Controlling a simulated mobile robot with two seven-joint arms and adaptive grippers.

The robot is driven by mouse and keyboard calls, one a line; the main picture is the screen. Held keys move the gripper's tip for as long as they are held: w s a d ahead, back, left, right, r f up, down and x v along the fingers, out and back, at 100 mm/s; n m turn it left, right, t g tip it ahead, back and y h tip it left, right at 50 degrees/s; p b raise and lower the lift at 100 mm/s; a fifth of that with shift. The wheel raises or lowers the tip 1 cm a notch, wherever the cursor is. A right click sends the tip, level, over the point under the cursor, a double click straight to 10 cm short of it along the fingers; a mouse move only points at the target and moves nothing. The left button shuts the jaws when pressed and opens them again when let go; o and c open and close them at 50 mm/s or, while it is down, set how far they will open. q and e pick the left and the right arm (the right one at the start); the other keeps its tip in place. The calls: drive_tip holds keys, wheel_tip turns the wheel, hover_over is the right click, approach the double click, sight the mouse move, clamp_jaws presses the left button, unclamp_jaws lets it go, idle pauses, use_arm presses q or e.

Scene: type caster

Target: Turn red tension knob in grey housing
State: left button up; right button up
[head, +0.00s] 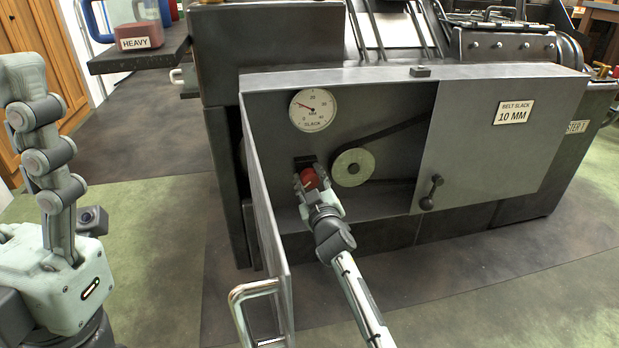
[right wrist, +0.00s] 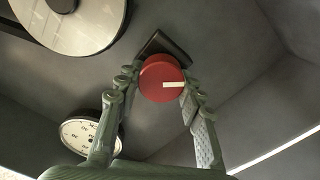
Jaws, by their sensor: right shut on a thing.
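The red tension knob (head: 309,179) sits in the grey housing (head: 390,95), below a round slack gauge (head: 313,110). My right gripper (head: 311,186) is shut on the knob, with a finger on each side of it. In the right wrist view the red knob (right wrist: 162,79) shows a white mark that points right, and the fingers (right wrist: 160,90) stand at its two sides. The gauge needle points to the upper left. My left arm is at the left of the head view, with its fingers out of view or not clear.
A pulley with a belt (head: 353,167) is just right of the knob. An open door panel with a handle (head: 262,220) stands left of my right arm. A plate reading "BELT SLACK 10 MM" (head: 513,112) is on the right cover. A red block marked HEAVY (head: 139,36) sits upper left.

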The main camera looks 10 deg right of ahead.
drive_tip(key=shift+n, duration=1.8)
drive_tip(key=o, duration=1.2)
drive_tip(key=shift+w, duration=0.1)
drive_tip(key=shift+c, duration=0.2)
drive_tip(key=shift+a, duration=0.1)
